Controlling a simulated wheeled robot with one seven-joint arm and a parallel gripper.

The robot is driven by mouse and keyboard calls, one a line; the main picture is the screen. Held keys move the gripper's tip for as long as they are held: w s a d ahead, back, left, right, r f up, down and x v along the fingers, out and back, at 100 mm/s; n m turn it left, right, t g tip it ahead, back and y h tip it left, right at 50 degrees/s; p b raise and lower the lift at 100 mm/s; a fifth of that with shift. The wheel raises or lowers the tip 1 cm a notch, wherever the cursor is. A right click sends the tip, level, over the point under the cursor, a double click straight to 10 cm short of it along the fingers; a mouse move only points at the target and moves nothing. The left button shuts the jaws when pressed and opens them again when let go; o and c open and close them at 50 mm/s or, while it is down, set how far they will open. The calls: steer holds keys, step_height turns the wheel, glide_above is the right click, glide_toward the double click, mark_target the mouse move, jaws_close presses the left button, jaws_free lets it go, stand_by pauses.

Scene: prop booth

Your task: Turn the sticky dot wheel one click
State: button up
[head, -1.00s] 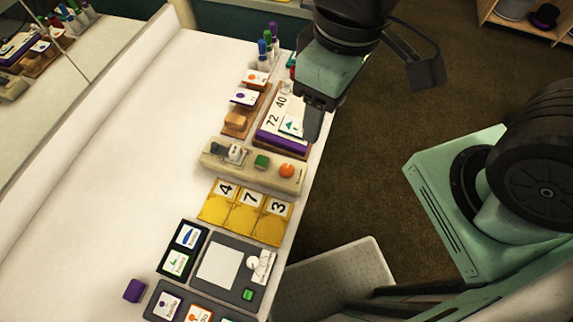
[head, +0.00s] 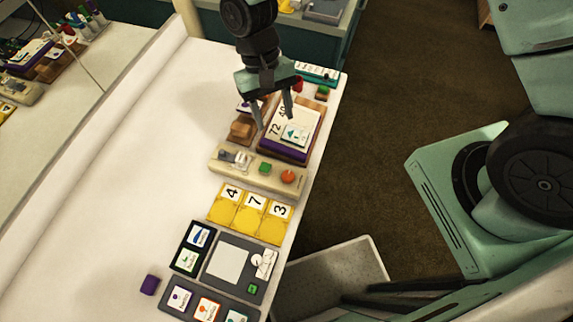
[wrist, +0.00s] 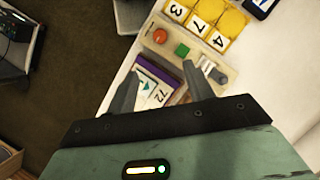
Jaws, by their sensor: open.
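The beige board (head: 219,168) lies across the right part of the table and carries a round orange knob (head: 288,177), a green block-like button (head: 265,168) and a grey lever-like part (head: 241,158). The orange knob also shows in the wrist view (wrist: 160,36). No part is plainly labelled as the sticky dot wheel; I cannot tell whether it is this knob. My gripper (head: 273,118) is open and empty, pointing down above the purple-edged number pad (head: 283,152), beyond the board. In the wrist view my gripper (wrist: 158,72) has its fingers spread over the pad, apart from the knob.
Yellow number cards (head: 243,226) lie on the near side of the board. A grey panel (head: 225,288) with white paper, white round parts and a green button is nearer still. A wooden block (head: 240,131) stands left of the pad.

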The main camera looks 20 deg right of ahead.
mark_target(288, 175)
steer(key=p+x, duration=0.5)
steer(key=x, duration=1.2)
steer(key=shift+f, duration=0.2)
steer(key=shift+c, duration=0.3)
steer(key=shift+s, duration=0.1)
steer(key=c, duration=0.9)
